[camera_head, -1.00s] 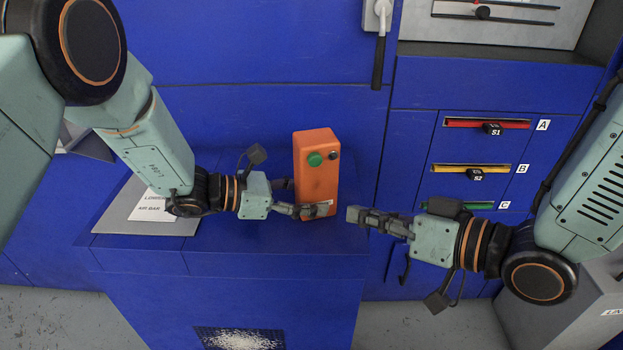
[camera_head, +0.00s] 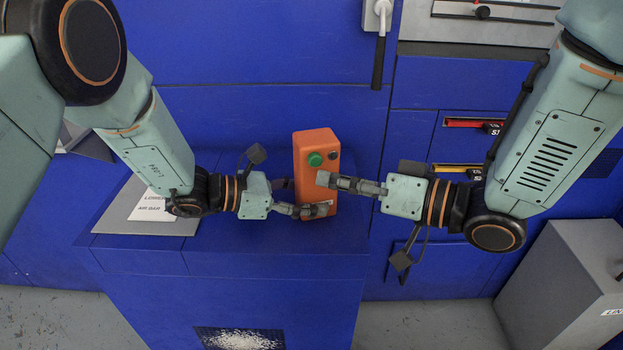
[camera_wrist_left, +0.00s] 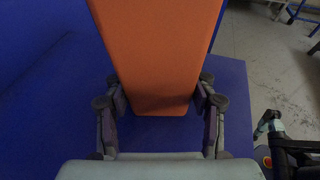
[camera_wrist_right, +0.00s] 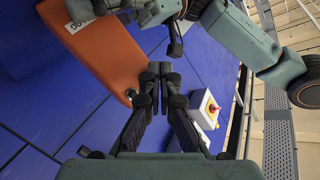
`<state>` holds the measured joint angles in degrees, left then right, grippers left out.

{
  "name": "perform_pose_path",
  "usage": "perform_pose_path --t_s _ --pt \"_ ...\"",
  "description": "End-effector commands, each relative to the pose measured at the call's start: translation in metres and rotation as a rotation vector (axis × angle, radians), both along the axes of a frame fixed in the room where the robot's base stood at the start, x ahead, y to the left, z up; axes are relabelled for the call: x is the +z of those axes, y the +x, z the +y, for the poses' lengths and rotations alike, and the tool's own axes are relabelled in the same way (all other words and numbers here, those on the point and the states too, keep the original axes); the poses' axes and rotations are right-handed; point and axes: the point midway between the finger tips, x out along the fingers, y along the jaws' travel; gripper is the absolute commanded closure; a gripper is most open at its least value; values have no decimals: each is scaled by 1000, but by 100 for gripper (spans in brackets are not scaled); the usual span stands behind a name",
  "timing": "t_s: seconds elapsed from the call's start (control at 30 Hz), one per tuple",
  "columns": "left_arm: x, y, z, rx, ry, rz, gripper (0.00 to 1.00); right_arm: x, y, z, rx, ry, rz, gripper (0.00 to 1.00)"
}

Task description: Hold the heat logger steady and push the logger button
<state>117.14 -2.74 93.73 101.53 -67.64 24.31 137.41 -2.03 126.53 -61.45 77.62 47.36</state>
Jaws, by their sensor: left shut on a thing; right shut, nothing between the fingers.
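The left wrist view shows a finger at each side of the orange body (camera_wrist_left: 160,55). My right gripper (camera_head: 323,179) is shut and empty, its tips appearing just below the green button in the head view. The right wrist view shows its closed tips (camera_wrist_right: 153,72) beside the logger (camera_wrist_right: 105,50); contact cannot be told.
A labelled grey plate (camera_head: 130,215) lies left of the logger. A dark-handled lever (camera_head: 379,60) hangs above right. Slots with red (camera_head: 463,123) and yellow sliders are partly behind my right arm. A white box with a red button (camera_wrist_right: 208,108) shows in the right wrist view.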

Motion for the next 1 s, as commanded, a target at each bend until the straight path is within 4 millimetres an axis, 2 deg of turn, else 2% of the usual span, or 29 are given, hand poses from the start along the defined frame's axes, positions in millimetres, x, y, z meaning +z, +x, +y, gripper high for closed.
perform_pose_path --t_s 0.3,1.0 --pt "-1 0 0 1 1 2 61 0 15 5 0 -2 0 100" --pt "-1 0 0 1 2 1 61 0 15 5 0 0 -1 100"
